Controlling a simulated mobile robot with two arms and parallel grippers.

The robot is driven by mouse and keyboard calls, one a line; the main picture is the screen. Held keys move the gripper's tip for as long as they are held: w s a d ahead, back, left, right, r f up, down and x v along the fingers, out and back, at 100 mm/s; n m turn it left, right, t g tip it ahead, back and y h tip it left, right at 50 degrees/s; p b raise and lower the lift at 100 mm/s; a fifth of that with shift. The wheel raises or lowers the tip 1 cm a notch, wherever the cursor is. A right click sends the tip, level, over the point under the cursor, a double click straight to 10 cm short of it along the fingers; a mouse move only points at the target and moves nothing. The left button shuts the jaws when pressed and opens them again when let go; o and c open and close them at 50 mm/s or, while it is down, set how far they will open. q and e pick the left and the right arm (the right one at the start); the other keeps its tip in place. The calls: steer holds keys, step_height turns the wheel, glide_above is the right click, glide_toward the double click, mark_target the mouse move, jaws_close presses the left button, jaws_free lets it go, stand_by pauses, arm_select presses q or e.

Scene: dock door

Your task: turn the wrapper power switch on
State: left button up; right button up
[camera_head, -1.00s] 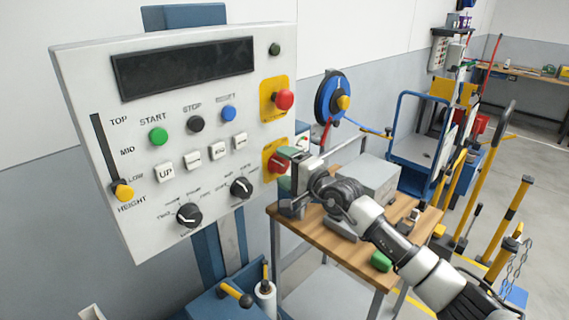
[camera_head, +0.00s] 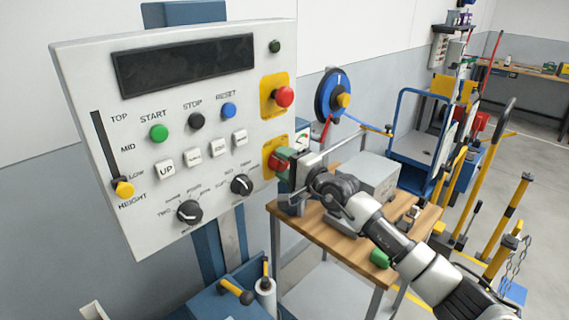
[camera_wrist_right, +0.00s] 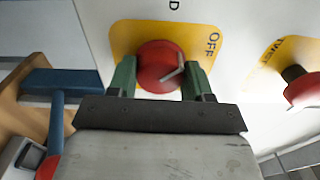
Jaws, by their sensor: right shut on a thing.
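The wrapper's control panel (camera_head: 70,110) stands at the left in the head view. Its power switch is a red rotary knob on a yellow plate at the panel's lower right edge; in the head view only the plate (camera_head: 268,150) shows clearly, the knob being largely covered by my gripper. In the right wrist view the red knob (camera_wrist_right: 158,66) has a pale pointer mark slanting toward the OFF lettering. My right gripper (camera_wrist_right: 160,80) has its green fingers on both sides of the knob, shut on it. My left gripper is not in view.
A red push button (camera_head: 284,97) on a yellow plate sits above the switch. Black selector knobs (camera_head: 242,185) lie left of it. A wooden bench (camera_head: 340,245) with a grey box (camera_head: 372,177) stands behind my right arm. Yellow posts (camera_head: 510,215) stand at the right.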

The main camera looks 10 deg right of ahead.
steer(key=m+p, duration=0.1)
steer(key=m, duration=0.3)
steer(key=m+p, duration=0.2)
steer(key=m, duration=0.2)
steer(key=shift+r, duration=0.1)
steer(key=m+p, duration=0.3)
steer(key=m, duration=0.2)
steer(key=shift+m+p, duration=1.3)
steer(key=shift+m, duration=1.1)
steer(key=o, duration=0.9)
steer(key=v, duration=1)
steer(key=shift+s+d+p, duration=0.25)
steer(key=shift+s+p, duration=0.1)
